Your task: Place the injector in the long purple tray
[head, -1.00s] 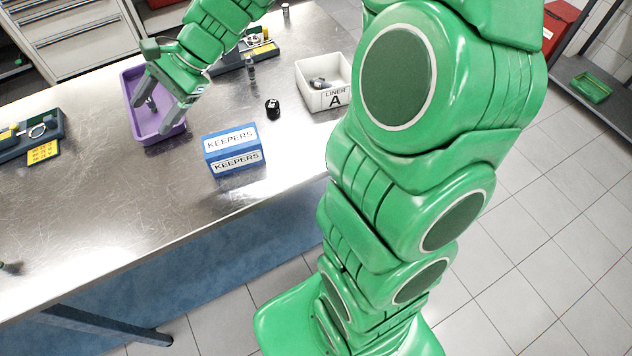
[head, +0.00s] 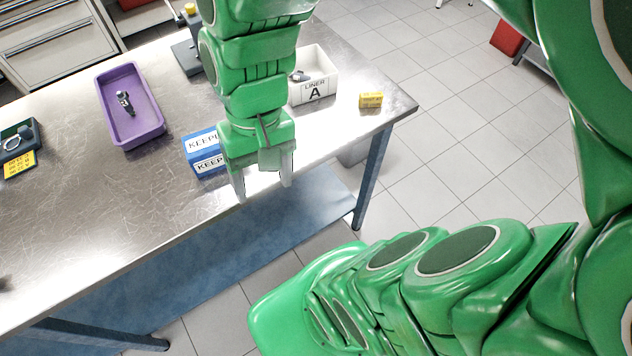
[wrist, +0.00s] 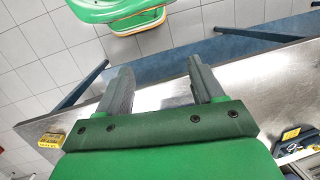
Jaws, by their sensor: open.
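The long purple tray (head: 154,131) stands on the metal workbench at the left in the head view. The injector (head: 125,102), a small dark and silver part, lies inside the tray, apart from my gripper. My gripper (head: 264,192) is open and empty, in front of the blue KEEPERS box near the bench's front edge. In the wrist view my gripper (wrist: 158,85) shows two spread fingers with nothing between them. The tray and injector do not show in the wrist view.
The blue KEEPERS box (head: 204,153) is partly hidden by my gripper. A white LINER A bin (head: 314,92) and a yellow box (head: 371,100) stand to the right. Bare metal bench (head: 130,205) lies in front of the tray.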

